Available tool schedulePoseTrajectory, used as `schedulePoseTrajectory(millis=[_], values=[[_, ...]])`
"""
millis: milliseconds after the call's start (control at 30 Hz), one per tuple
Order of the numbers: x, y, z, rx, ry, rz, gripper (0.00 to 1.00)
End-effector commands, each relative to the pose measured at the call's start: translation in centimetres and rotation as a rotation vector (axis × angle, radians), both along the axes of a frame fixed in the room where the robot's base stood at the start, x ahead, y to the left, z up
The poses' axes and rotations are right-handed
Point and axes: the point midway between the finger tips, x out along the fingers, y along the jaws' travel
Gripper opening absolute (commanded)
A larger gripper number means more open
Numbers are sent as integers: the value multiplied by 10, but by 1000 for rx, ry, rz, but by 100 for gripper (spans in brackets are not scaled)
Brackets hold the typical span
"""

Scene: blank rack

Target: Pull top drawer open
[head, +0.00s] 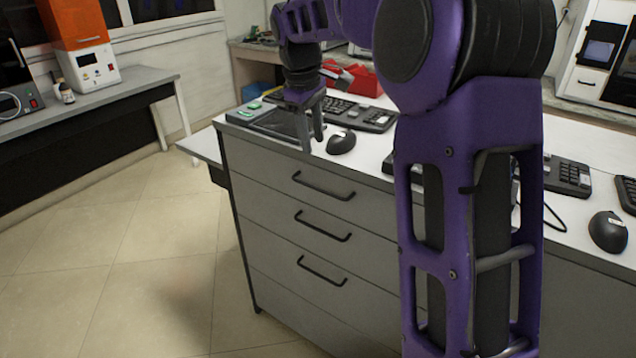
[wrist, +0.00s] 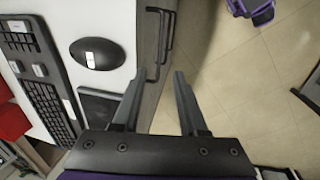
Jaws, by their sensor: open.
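The grey drawer unit stands under the white worktop, with three drawers stacked and all closed flush. The top drawer (head: 262,168) has a dark bar handle (head: 322,188), just below the worktop edge. My gripper (head: 312,144) is open and empty, fingers pointing down near the front edge of the worktop, above and a little left of that handle. In the wrist view, my open fingers (wrist: 160,73) point toward the drawer front, and dark handles (wrist: 166,40) show beyond the fingertips. Neither finger visibly touches a handle.
A black mouse (head: 341,142), a keyboard (head: 362,115) and a dark flat device (head: 275,124) lie on the worktop near my gripper. Lower handles (head: 323,226) sit beneath. The tiled floor (head: 150,270) left of the drawers is clear.

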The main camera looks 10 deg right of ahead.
Motion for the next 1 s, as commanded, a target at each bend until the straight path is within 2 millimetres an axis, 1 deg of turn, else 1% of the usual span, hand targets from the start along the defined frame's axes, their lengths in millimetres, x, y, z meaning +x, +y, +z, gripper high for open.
schedulePoseTrajectory(millis=[33,200,400,500,600,700,1000], values=[[1,-2,-15,0,3,0,42],[6,-7,-52,-1,3,-2,42],[12,-12,-92,-1,1,-1,42],[14,-15,-108,-1,1,-1,42],[16,-16,-119,0,0,-2,42],[17,-17,-125,0,-2,-2,42],[17,-18,-128,0,-2,-2,42]])
